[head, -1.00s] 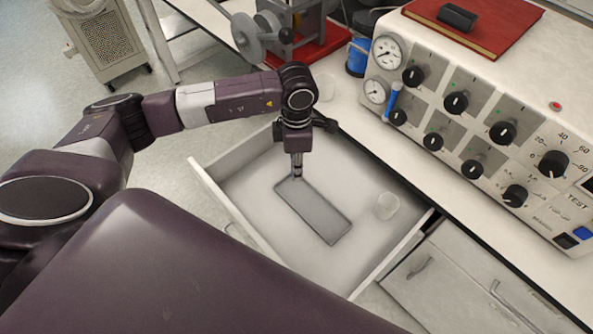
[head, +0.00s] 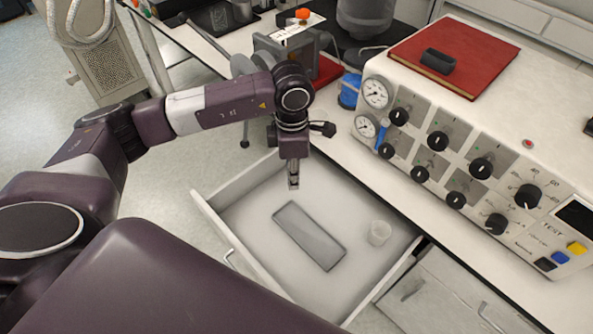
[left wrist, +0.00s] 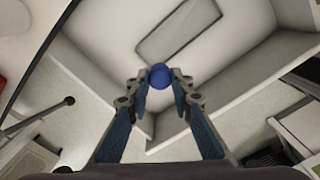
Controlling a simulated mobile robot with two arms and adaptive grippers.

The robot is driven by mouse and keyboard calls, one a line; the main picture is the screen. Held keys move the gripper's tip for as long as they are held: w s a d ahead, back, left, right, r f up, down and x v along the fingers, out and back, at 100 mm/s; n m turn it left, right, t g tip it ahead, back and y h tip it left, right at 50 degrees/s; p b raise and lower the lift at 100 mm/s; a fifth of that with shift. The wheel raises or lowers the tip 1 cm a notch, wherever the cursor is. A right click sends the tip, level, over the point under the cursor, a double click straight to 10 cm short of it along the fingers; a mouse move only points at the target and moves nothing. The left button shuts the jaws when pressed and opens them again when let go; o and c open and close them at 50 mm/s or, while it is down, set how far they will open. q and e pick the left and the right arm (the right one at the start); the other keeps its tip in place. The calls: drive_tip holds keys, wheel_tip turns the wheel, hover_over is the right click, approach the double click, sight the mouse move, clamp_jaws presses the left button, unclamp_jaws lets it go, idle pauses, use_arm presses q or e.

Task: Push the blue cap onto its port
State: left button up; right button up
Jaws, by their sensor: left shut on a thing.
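The blue cap (left wrist: 159,75) shows between the fingertips of my left gripper in the left wrist view. My left gripper (head: 293,183) is shut on it, pointing down above the open drawer (head: 385,213) in the head view. The cap cannot be made out in the head view. The grey tray (head: 309,236) lies in the drawer, below and apart from the gripper. I cannot tell which fitting is the cap's port. My right gripper is not in view.
A clear cup (head: 379,233) stands in the drawer, right of the tray. The control panel (head: 463,180), with knobs and gauges, stands on the counter to the right. A red book (head: 478,62) lies on top of it. A blue container (head: 350,91) stands near the gauges.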

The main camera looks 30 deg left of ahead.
use_arm(q)
drive_tip(key=s+d+r+m, duration=0.2)
drive_tip(key=s+r+m, duration=0.3)
drive_tip(key=m, duration=0.7)
drive_tip(key=s+d+r+m, duration=0.2)
drive_tip(key=s+r+m, duration=0.2)
drive_tip(key=m, duration=0.8)
drive_tip(key=shift+s+r+m, duration=0.3)
drive_tip(key=shift+s+r, duration=0.05)
drive_tip(key=shift+r, duration=0.95)
drive_tip(key=shift+d, duration=0.1)
